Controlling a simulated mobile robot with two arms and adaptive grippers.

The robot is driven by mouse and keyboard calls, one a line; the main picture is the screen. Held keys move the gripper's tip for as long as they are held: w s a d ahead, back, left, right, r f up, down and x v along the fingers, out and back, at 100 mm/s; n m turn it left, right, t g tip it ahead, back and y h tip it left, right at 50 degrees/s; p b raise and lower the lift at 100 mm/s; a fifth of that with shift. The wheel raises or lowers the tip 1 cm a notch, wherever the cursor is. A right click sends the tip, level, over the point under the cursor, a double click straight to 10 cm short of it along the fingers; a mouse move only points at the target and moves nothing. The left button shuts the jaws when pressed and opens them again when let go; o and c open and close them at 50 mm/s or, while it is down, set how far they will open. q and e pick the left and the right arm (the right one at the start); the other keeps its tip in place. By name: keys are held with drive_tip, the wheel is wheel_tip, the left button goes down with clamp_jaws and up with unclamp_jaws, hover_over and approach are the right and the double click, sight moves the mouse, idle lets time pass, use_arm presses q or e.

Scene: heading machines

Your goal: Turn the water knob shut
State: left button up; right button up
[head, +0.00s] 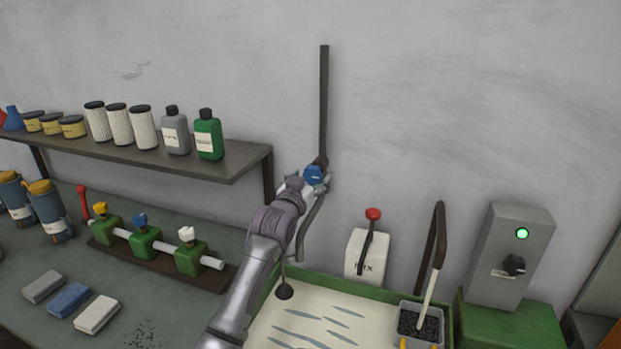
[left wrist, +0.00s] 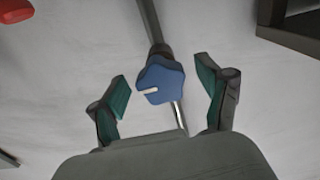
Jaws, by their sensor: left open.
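The water knob (head: 314,174) is a blue lobed knob on a dark vertical pipe (head: 324,100) on the wall. In the left wrist view the knob (left wrist: 161,78) sits near the middle, with a white mark pointing to the left, roughly across the pipe. My left gripper (head: 311,182) is at the knob. In the left wrist view its fingers (left wrist: 162,80) are open, one on each side of the knob, with gaps visible on both sides. The knob partly hides the pipe fitting behind it. My right gripper is not in view.
A shelf (head: 230,164) with bottles and jars ends left of the knob. Below are green valves (head: 146,243) with yellow, blue and white knobs. A green-rimmed tray (head: 340,284), a red-knobbed lever box (head: 366,255) and a grey control box (head: 513,258) stand lower right. The wall right of the pipe is clear.

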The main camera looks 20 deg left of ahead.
use_arm(q)
drive_tip(key=shift+s, duration=0.1)
drive_tip(key=shift+c, duration=0.7)
drive_tip(key=c, duration=1)
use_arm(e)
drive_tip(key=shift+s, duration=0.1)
